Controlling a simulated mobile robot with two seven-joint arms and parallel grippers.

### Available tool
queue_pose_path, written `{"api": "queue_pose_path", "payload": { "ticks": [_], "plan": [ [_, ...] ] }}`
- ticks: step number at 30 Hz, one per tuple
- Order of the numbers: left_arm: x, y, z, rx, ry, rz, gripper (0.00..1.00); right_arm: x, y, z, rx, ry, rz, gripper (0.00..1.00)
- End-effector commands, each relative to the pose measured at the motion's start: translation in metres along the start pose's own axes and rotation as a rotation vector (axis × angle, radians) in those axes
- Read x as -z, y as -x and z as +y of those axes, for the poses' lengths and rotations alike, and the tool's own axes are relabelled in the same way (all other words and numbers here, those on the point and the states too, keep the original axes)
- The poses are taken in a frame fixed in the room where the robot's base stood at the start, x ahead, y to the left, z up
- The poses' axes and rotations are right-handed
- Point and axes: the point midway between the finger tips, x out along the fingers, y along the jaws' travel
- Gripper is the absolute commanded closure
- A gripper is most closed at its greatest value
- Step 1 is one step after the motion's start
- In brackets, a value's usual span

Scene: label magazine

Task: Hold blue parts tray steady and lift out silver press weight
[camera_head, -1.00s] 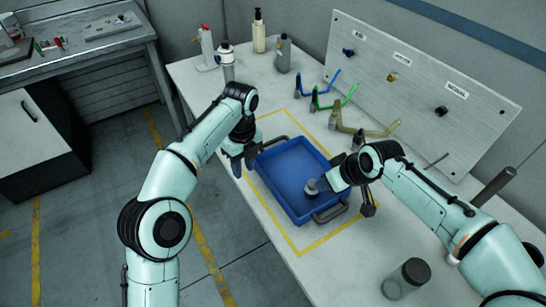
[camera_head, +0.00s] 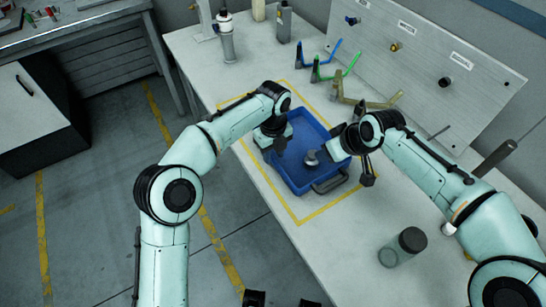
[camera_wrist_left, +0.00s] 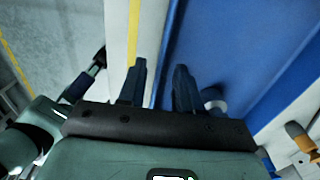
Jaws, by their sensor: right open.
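The blue parts tray (camera_head: 298,183) lies on the bench inside a yellow outline. The silver press weight (camera_head: 311,158) stands in it, and a rounded part of it shows in the left wrist view (camera_wrist_left: 213,99). My left gripper (camera_head: 276,146) is at the tray's left wall. In the left wrist view (camera_wrist_left: 160,75) its fingers are apart, one on the bench side of the wall and one on the tray side. My right gripper (camera_head: 353,168) is open at the tray's right side, close to the weight; its fingers are partly hidden by its own arm.
A sloped panel with knobs (camera_head: 430,55) and blue, green and tan hooked handles (camera_head: 365,104) are behind the tray. Bottles (camera_head: 283,22) stand at the back.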

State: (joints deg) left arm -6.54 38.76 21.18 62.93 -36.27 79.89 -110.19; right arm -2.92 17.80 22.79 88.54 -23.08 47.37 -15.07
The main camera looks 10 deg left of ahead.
Motion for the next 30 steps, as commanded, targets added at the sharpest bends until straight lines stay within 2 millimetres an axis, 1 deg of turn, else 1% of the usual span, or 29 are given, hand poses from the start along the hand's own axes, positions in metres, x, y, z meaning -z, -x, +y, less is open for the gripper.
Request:
{"api": "queue_pose_path", "payload": {
  "ticks": [1, 3, 6, 10, 17, 18, 20, 21, 30],
  "plan": [
    [0.0, -0.008, 0.0, -0.001, 0.0, 0.001, 0.66, 0.0, 0.0, 0.0, 0.0, 0.0, 0.0, 0.57],
    [0.0, -0.016, 0.0, -0.002, 0.0, 0.001, 0.66, 0.0, 0.0, 0.0, 0.0, 0.0, 0.0, 0.57],
    [0.0, -0.024, 0.0, -0.001, 0.001, 0.001, 0.66, 0.0, 0.0, 0.0, 0.0, 0.0, 0.0, 0.57],
    [0.0, -0.029, 0.0, -0.001, 0.001, 0.0, 0.66, 0.0, 0.0, 0.0, 0.0, 0.0, 0.0, 0.57],
    [0.0, -0.029, 0.0, 0.0, 0.001, 0.0, 0.66, 0.0, 0.0, 0.0, 0.0, 0.0, 0.0, 0.57],
    [0.0, -0.029, 0.0, 0.0, 0.001, 0.0, 0.72, 0.0, 0.0, 0.0, 0.0, 0.0, 0.0, 0.57],
    [0.0, -0.029, 0.0, 0.0, 0.001, 0.0, 0.92, 0.0, 0.0, 0.0, 0.0, 0.0, 0.0, 0.57],
    [0.0, -0.029, 0.0, 0.0, 0.001, 0.0, 1.0, 0.0, 0.0, 0.0, 0.0, 0.0, 0.0, 0.57],
    [0.0, -0.029, 0.0, 0.0, 0.001, 0.0, 1.0, 0.0, 0.0, 0.0, 0.0, 0.0, 0.0, 0.57]
  ]
}}
